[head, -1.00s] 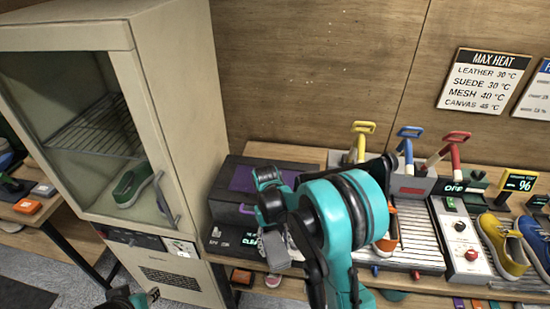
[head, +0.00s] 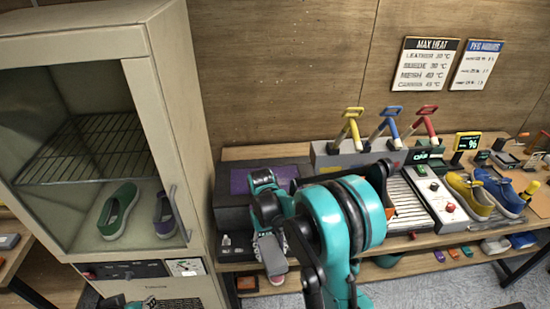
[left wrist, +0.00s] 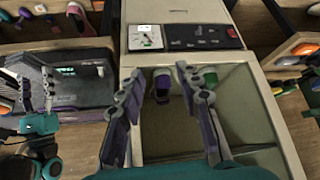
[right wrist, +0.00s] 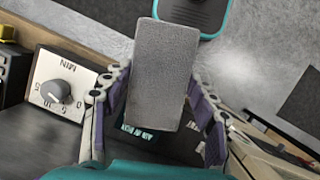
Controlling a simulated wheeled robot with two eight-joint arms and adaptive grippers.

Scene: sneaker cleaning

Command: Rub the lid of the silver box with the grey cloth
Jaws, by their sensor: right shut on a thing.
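My right gripper (right wrist: 160,105) is shut on a grey, slab-like piece (right wrist: 162,70), which I take for the grey cloth; it fills the gap between the fingers. In the head view this gripper (head: 268,240) hangs in front of a dark grey box (head: 232,192) with a purple patch on top. No clearly silver box shows; this dark one may be it. My right arm hides part of it. I cannot tell whether the cloth touches anything. My left gripper (left wrist: 160,95) is open and empty in front of the cabinet (left wrist: 245,95).
The cabinet (head: 160,70) stands left of the bench, with a green shoe (head: 118,210) and a purple shoe (head: 165,215) inside. Right of the box are coloured handles (head: 388,128), a ribbed tray (head: 405,205), and yellow (head: 470,197) and blue (head: 502,190) shoes. A dial plate (right wrist: 55,92) lies close to my right gripper.

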